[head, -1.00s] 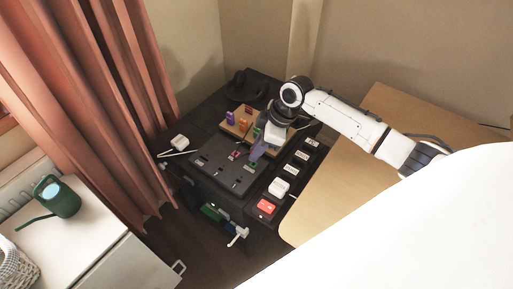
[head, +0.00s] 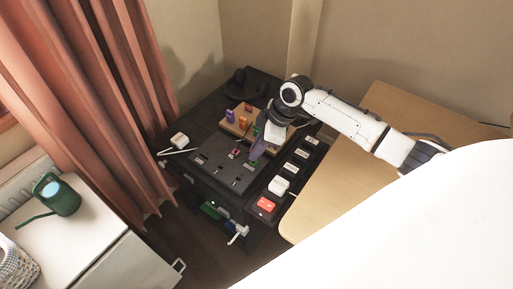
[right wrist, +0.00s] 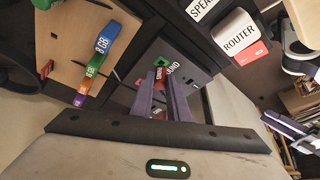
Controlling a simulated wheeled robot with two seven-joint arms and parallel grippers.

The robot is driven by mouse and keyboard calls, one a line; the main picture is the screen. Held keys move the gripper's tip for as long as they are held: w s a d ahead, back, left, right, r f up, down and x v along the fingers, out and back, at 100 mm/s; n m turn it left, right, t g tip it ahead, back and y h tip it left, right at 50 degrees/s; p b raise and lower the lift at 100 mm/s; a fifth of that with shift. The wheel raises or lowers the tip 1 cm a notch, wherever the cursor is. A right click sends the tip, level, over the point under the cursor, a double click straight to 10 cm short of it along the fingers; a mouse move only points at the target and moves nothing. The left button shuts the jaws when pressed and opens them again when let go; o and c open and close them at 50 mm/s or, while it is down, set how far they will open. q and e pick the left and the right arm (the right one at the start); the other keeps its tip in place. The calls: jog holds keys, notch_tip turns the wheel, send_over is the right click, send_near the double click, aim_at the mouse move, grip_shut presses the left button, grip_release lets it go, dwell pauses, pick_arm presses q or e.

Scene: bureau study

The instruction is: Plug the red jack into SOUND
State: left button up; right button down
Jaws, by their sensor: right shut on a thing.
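My right gripper (head: 257,151) reaches over the dark socket panel (head: 213,160) from the right. In the right wrist view its purple fingers (right wrist: 169,96) are shut on a small red jack (right wrist: 160,74), mostly hidden between them. The jack is close to a green-marked socket (right wrist: 160,61) beside a white label reading SOUND (right wrist: 174,67). I cannot tell whether the jack touches the socket or is inside it. My left gripper is not in view.
A wooden board (head: 232,129) with coloured pieces stands behind the panel. A white adapter (head: 180,140) lies left. A wooden desk (head: 330,190) is at right.

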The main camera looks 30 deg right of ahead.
jog(key=shift+f+b, duration=0.4)
jog(key=shift+f, duration=0.45)
dwell(0.6)
jog(key=c, duration=1.6)
grip_release()
jog(key=v, duration=1)
jog(key=shift+d+r+p, duration=0.1)
jog(key=shift+r+p, duration=0.05)
jog(key=shift+p, duration=0.15)
